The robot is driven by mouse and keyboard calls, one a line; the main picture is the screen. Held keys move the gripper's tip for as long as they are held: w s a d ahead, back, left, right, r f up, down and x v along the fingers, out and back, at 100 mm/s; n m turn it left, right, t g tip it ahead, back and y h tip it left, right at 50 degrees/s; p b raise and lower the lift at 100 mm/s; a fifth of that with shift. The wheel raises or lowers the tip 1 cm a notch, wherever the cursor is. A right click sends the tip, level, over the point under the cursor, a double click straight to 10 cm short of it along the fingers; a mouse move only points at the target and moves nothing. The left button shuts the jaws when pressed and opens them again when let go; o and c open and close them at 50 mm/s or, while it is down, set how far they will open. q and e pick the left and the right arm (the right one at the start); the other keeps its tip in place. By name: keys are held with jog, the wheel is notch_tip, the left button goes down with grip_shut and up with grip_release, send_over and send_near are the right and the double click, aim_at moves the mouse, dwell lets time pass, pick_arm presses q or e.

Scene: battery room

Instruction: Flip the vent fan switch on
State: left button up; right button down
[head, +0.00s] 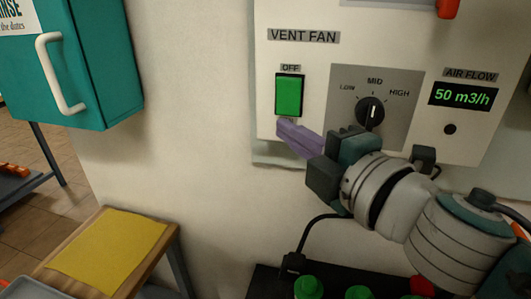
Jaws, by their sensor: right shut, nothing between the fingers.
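The vent fan panel (263,70) is a white box on the wall, labelled VENT FAN. Its switch (289,96) is a green rectangular rocker in a black frame, with the label OFF above it. My right gripper (283,130) is shut and empty, its purple fingers just below the switch and pointing up and left. From this view I cannot tell whether the fingertips touch the panel. The air flow display (462,96) reads 50 m3/h in green. My left gripper is not in view.
A black knob (370,111) marked LOW, MID, HIGH sits right of the switch, close above my right wrist. A teal cabinet (105,70) with a white handle (57,75) is at the left. A yellow sheet (108,250) lies on a wooden table. Green-capped things (308,288) stand at the bottom.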

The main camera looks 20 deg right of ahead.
pick_arm(q)
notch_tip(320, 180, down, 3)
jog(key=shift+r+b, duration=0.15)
jog(key=shift+b, duration=1.1)
pick_arm(e)
jog(key=s+d, duration=0.2)
jog(key=s, duration=0.8)
jog(key=shift+f, duration=0.45)
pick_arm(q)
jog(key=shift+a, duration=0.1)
